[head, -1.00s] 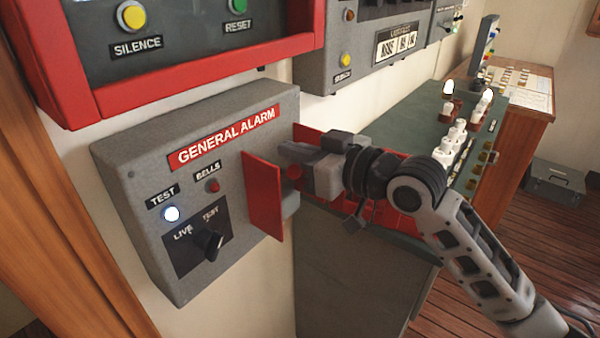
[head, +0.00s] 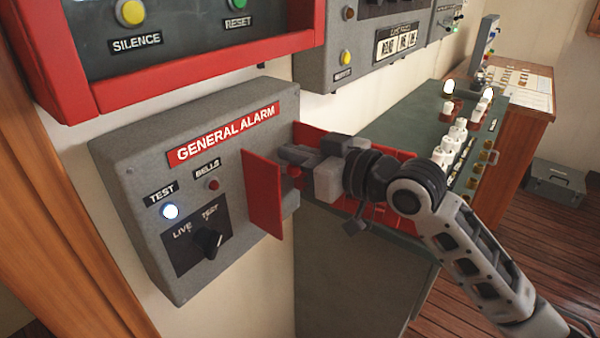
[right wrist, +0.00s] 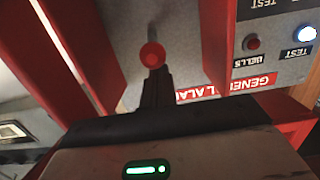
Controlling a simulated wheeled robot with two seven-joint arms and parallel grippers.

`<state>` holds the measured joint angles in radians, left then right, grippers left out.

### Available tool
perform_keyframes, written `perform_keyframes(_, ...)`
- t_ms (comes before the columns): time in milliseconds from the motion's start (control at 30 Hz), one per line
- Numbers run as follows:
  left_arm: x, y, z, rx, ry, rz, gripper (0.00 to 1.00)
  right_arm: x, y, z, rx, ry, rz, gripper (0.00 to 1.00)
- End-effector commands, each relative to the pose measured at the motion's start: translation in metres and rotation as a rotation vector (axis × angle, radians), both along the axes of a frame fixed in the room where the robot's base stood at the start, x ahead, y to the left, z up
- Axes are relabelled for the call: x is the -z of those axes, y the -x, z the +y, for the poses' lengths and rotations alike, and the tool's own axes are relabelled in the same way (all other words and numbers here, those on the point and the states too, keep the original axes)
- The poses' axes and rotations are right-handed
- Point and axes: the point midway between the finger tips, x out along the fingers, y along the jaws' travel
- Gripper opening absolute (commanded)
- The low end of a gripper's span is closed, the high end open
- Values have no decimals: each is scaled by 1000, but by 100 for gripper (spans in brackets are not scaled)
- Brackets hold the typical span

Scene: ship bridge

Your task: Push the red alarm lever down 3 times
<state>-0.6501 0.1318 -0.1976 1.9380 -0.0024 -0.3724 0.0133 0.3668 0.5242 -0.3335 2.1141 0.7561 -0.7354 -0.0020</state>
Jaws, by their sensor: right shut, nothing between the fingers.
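The red alarm lever shows as a round red knob (right wrist: 152,55) on a thin pale stem in the right wrist view. In the head view the knob (head: 296,172) is partly visible behind a red side plate (head: 263,195) on the grey GENERAL ALARM box (head: 130,190). My right gripper (head: 288,153) is shut and empty, its fingertips just above the knob. In the right wrist view, which is upside down, the dark fingers (right wrist: 156,88) end right at the knob. I cannot tell whether they touch it. My left gripper is not in view.
Red plates flank the lever on both sides, leaving a narrow gap. A red-framed panel (head: 200,75) hangs above the box. The box also carries a LIVE/TEST knob (head: 207,240) and a lit lamp (head: 171,211). A green console (head: 425,120) stands behind my right arm.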

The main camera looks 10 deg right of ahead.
Motion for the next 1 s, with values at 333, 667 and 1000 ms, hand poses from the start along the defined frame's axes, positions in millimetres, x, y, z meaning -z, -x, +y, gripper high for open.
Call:
perform_keyframes(333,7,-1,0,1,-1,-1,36,12,0,0,0,1,1,0)
perform_keyframes(667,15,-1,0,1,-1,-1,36,23,0,0,0,1,2,0)
perform_keyframes(1000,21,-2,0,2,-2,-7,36,34,0,0,0,2,2,0)
